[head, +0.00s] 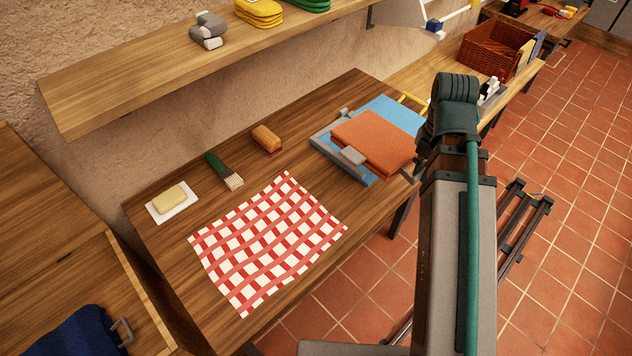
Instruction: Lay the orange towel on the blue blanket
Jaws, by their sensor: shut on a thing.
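The orange towel (372,143) is folded into a flat rectangle. It lies over part of a light blue folded cloth (391,111), which looks like the blue blanket, toward the far right end of the wooden table. I cannot tell whether the towel rests fully on the cloth. A grey block (352,156) shows at the towel's left front edge, and a grey-blue rim (338,165) runs under that side.
A red checked cloth (268,240), a butter dish (171,202), a green-handled brush (223,169) and an orange-brown brush (266,139) lie on the table. A shelf (150,85) hangs above. A dark blue cloth (80,332) lies at the lower left. A wicker basket (490,50) stands behind.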

